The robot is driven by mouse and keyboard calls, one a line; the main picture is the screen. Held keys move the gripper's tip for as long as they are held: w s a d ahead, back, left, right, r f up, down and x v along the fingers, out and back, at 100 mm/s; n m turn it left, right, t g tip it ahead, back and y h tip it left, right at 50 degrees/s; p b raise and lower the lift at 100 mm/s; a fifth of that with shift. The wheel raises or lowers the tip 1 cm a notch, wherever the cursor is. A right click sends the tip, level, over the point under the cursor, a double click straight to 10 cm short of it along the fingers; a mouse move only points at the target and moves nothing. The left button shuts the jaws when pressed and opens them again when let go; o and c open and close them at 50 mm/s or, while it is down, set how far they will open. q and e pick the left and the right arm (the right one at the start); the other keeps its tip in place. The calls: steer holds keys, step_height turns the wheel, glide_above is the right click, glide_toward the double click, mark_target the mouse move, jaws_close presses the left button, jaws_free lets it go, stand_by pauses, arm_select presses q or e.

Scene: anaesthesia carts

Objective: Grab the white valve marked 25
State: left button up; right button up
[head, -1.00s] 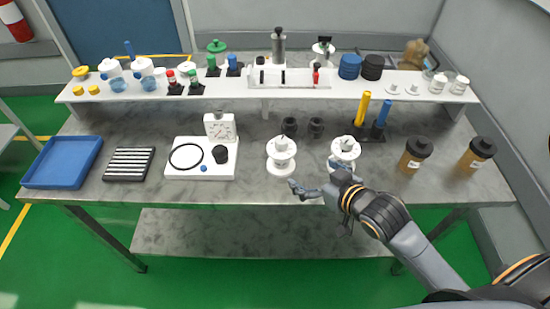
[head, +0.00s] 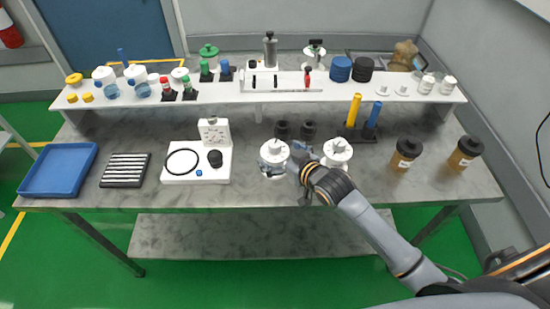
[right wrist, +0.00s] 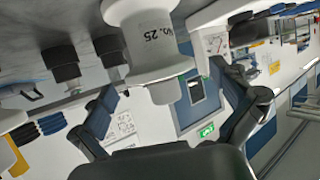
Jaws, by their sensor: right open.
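The white valve marked 25 (right wrist: 150,42) shows large in the right wrist view, with "No. 25" in black on its body. I take it to be the left (head: 273,160) of two white flanged valves on the table in the head view. My right gripper (head: 299,155) is open, right beside it on its right side. In the right wrist view the open fingers (right wrist: 165,85) spread either side of the valve's lower end; contact cannot be told. The second white valve (head: 336,154) stands right of my gripper. My left gripper is not in view.
Two black fittings (head: 296,130) stand behind the valves. A white gauge base (head: 190,172), a black ribbed tray (head: 125,170) and a blue tray (head: 60,145) lie left. Two brown jars (head: 405,155) stand right. A white shelf (head: 225,96) with several items runs along the back.

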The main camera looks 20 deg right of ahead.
steer(key=shift+x, duration=1.2)
steer(key=c, duration=1.2)
steer(key=shift+c, duration=1.1)
steer(key=shift+r, duration=0.1)
